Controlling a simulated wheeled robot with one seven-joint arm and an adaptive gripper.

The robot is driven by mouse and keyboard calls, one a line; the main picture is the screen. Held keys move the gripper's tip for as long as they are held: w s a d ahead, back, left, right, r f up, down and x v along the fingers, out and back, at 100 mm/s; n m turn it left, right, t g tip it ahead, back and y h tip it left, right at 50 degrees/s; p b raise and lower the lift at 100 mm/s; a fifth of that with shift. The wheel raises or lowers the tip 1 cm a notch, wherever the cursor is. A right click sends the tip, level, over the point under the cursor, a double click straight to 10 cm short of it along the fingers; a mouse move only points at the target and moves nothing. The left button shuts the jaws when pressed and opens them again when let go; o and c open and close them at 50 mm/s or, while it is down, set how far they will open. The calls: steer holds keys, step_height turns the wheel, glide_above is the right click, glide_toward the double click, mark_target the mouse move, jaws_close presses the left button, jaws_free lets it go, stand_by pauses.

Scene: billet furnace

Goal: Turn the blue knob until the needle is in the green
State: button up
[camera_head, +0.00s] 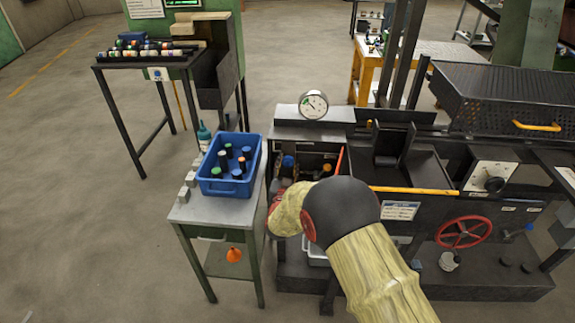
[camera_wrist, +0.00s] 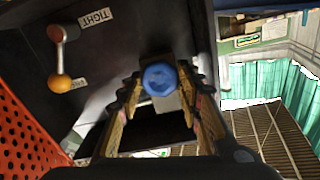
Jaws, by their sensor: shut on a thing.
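The blue knob (camera_wrist: 160,79) sits between the fingertips of my gripper (camera_wrist: 161,88) in the wrist view, with one finger on each side, and my gripper is shut on it. In the head view a blue round part (camera_head: 288,161), seemingly the same knob, shows on the front of the dark machine. My forearm and wrist hide much of that area, and the fingertips are not clear there. The round gauge (camera_head: 313,105) with a white face stands on top of the machine. Its needle is too small to read surely against the coloured marks.
A lever with an orange ball (camera_wrist: 59,82) is left of the knob in the wrist view, by a TIGHT label (camera_wrist: 96,17). A blue bin (camera_head: 229,187) with several cylinders stands on a side table left of the machine. A red handwheel (camera_head: 463,232) is at the right.

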steer(key=shift+f+m+b, duration=0.1)
steer(key=shift+m+b, duration=0.7)
steer(key=shift+b, duration=0.15)
steer(key=shift+c, duration=0.3)
steer(key=shift+m+b, duration=0.4)
steer(key=shift+m, duration=0.2)
steer(key=o, duration=1.2)
steer(key=shift+c, duration=0.2)
steer(key=s, duration=1.2)
steer(key=shift+a, duration=0.2)
